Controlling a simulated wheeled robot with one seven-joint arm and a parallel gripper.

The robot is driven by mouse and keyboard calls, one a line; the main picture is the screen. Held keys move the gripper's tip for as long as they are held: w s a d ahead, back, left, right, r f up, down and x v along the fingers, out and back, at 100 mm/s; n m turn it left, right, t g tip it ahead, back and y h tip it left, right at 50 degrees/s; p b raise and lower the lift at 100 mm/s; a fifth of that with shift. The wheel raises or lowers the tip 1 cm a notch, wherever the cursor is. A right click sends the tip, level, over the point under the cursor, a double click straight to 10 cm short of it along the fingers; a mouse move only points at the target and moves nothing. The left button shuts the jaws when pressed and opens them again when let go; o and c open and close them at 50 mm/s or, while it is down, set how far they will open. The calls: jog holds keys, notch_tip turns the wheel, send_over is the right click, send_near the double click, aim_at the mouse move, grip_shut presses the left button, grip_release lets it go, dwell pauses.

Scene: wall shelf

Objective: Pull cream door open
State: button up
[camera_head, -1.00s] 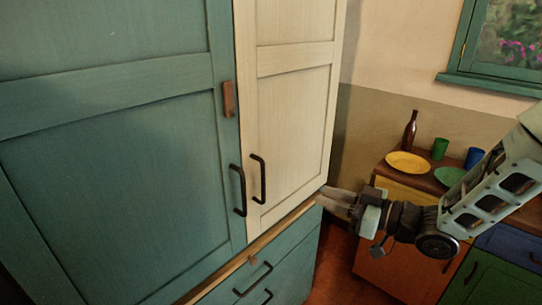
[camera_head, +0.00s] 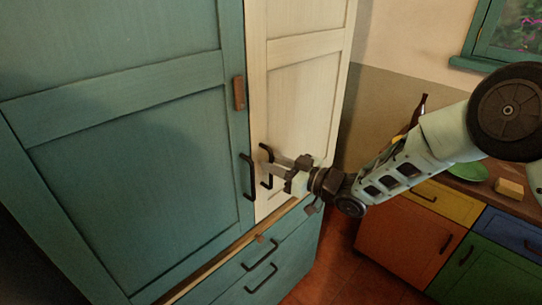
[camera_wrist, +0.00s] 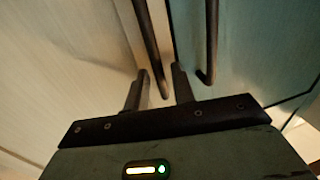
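The cream door (camera_head: 300,105) is shut, beside the teal door (camera_head: 130,150). Its dark bar handle (camera_head: 264,152) is upright near its left edge. My gripper (camera_head: 274,162) is at this handle, reaching in from the right. In the wrist view, the gripper (camera_wrist: 160,88) has its two fingers apart. The cream door's handle (camera_wrist: 150,40) shows between them, its lower end near the fingertips. I see a gap to each finger; whether the handle sits deep between them I cannot tell.
The teal door's similar handle (camera_head: 247,178) stands close by on the left, also in the wrist view (camera_wrist: 212,40). A brown block (camera_head: 239,92) sits on the teal door's edge. Teal drawers (camera_head: 225,285) are below. A low cabinet (camera_head: 400,245) stands right.

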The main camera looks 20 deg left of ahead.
jog(key=shift+w+a, duration=0.15)
jog(key=shift+a, duration=0.6)
grip_shut()
